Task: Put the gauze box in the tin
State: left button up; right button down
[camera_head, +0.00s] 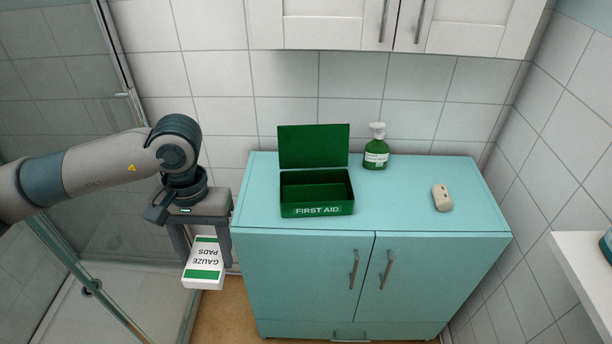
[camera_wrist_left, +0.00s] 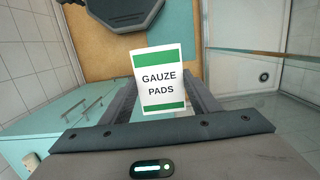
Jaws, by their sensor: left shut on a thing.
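The gauze box (camera_head: 204,264) is white with green bands and the words GAUZE PADS. My left gripper (camera_head: 204,250) is shut on it and holds it in the air, to the left of the teal cabinet and in front of its top's left edge. The box also shows between the fingers in the left wrist view (camera_wrist_left: 160,80). The tin (camera_head: 317,210) is green, marked FIRST AID, and stands on the cabinet top. Its lid (camera_head: 314,146) is open and upright at the back. The inside that shows looks empty. My right gripper is not in view.
The teal cabinet (camera_head: 400,222) has a pump bottle (camera_head: 376,150) behind and right of the tin, and a small beige object (camera_head: 441,198) farther right. White wall cupboards (camera_head: 330,22) hang above. A glass shower panel (camera_head: 75,240) is at the left.

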aim_at(309, 199)
jog(key=i+j+z, duration=0.1)
jog(key=j+z, duration=1.05)
jog(key=i+j, duration=0.3)
jog(key=i, duration=0.25)
